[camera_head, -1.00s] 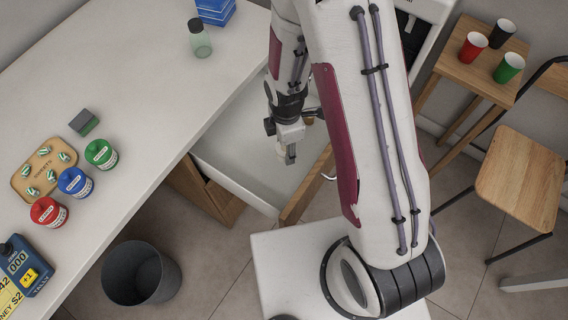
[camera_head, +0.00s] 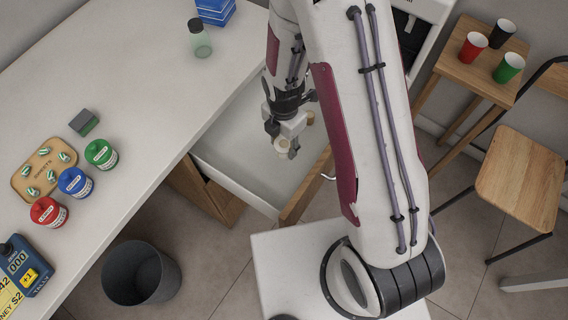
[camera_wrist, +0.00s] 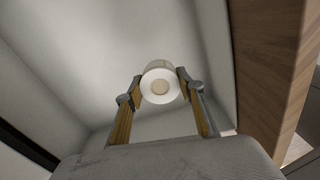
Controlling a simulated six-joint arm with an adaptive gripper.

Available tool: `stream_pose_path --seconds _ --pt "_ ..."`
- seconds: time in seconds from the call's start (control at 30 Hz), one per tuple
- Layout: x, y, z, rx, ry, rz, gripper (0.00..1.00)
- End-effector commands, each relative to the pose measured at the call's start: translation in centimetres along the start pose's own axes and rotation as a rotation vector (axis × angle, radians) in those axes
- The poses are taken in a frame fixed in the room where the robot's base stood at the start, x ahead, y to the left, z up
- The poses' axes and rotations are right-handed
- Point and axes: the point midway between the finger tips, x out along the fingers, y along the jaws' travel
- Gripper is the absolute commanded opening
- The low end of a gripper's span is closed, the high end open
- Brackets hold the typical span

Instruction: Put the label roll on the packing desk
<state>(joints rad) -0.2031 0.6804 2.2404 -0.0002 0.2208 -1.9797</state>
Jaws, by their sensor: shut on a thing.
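The label roll (camera_wrist: 160,87), white with a pale tan core, is between the two fingertips of my gripper (camera_wrist: 161,85) in the wrist view. The fingers are shut on its sides. In the head view the roll (camera_head: 281,146) shows as a small cream shape at the tip of my gripper (camera_head: 284,140), over the open white drawer (camera_head: 235,170). Its exact height above the drawer floor is unclear. No surface is clearly marked as the packing desk; a long white counter (camera_head: 150,100) fills the left.
The counter holds a sweets tray (camera_head: 25,190), red (camera_head: 48,212), blue (camera_head: 75,183) and green (camera_head: 101,154) jars, a dark block (camera_head: 84,123) and a bottle (camera_head: 200,40). The wooden drawer front (camera_head: 306,186) stands close right of my gripper. A bin (camera_head: 140,273) stands below.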

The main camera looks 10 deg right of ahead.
Motion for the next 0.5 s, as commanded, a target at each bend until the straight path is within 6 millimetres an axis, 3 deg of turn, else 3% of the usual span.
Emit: stream_pose_path --seconds 0.27,0.5 --pt "0.6 0.0 0.0 0.001 0.001 -0.001 0.16" --pt "2.8 -0.1 -0.1 0.002 0.001 -0.003 0.16"
